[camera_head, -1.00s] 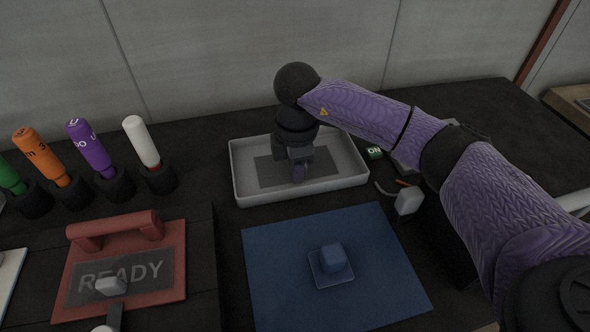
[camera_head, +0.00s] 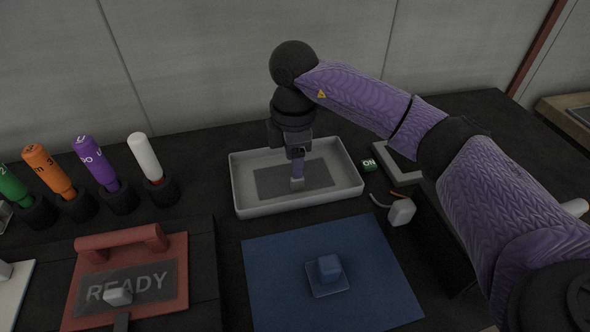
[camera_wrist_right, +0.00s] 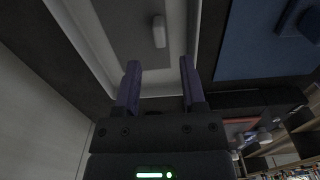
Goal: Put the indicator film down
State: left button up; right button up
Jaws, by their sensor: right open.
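The indicator film appears to be the flat dark grey sheet (camera_head: 318,178) with a small pale grip block (camera_head: 297,184) on it. It lies flat inside the white tray (camera_head: 240,193); the sheet (camera_wrist_right: 140,40) and its grip block (camera_wrist_right: 159,32) also show in the right wrist view. My right gripper (camera_head: 298,172) is above the tray, pointing down over the block. In the right wrist view its two purple fingers (camera_wrist_right: 160,72) are apart with nothing between them. My left gripper is not in view.
A blue mat (camera_head: 265,285) with a blue knobbed block (camera_head: 329,268) lies in front of the tray. A red-handled READY plate (camera_head: 172,290) is at left, below several coloured markers in holders (camera_head: 146,157).

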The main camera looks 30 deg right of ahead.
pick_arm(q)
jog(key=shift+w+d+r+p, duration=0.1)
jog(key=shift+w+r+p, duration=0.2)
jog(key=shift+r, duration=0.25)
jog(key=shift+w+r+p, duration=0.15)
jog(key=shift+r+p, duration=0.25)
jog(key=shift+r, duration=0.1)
pick_arm(e)
notch_tip(320, 180, up, 6)
jog(key=shift+r, duration=0.15)
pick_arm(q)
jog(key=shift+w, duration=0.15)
